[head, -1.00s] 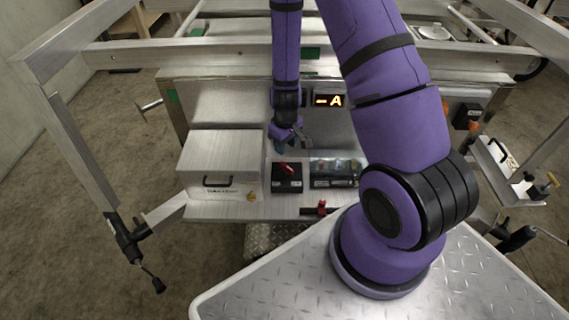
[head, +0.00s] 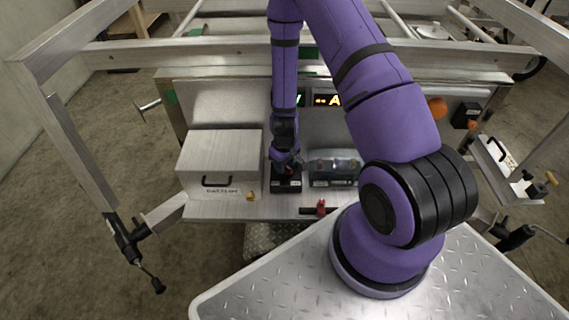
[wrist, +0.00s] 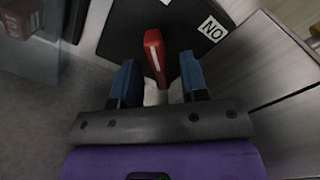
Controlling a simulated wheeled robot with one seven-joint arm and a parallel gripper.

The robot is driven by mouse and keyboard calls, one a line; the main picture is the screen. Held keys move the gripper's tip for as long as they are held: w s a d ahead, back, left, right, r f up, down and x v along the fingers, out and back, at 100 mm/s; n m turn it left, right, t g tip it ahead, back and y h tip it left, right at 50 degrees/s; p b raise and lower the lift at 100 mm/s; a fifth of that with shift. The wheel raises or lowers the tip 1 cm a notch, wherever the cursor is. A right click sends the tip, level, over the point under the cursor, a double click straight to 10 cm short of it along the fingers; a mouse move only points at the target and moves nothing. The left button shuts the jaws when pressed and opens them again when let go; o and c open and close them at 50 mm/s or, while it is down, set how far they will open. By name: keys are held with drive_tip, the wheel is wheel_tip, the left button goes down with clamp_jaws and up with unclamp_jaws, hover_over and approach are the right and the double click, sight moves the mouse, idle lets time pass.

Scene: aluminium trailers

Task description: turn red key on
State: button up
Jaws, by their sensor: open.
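The red key (wrist: 155,52) stands on a black switch box (wrist: 120,38) in the wrist view, with a white "NO" label (wrist: 212,30) to its right. In the head view the black box (head: 286,186) sits on the metal shelf, and the key on it is mostly hidden by my gripper. My gripper (wrist: 158,78) is open, with one blue fingertip on each side of the key. There is a gap between the key and each finger. My gripper (head: 285,164) is right over the box in the head view.
A metal box with a black handle (head: 219,181) stands left of the switch box. A clear-covered unit (head: 335,167) stands close on the right. A small red-topped part (head: 320,207) is at the shelf's front edge. A lit display (head: 326,100) is on the panel behind.

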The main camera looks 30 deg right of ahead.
clamp_jaws()
drive_tip(key=m, duration=0.6)
drive_tip(key=shift+d+m, duration=0.15)
drive_tip(key=shift+m, duration=0.15)
drive_tip(key=m, duration=0.6)
drive_tip(key=shift+s+d+m, duration=0.1)
drive_tip(key=shift+d+m, duration=0.05)
drive_tip(key=shift+m, duration=0.15)
idle(0.3)
unclamp_jaws()
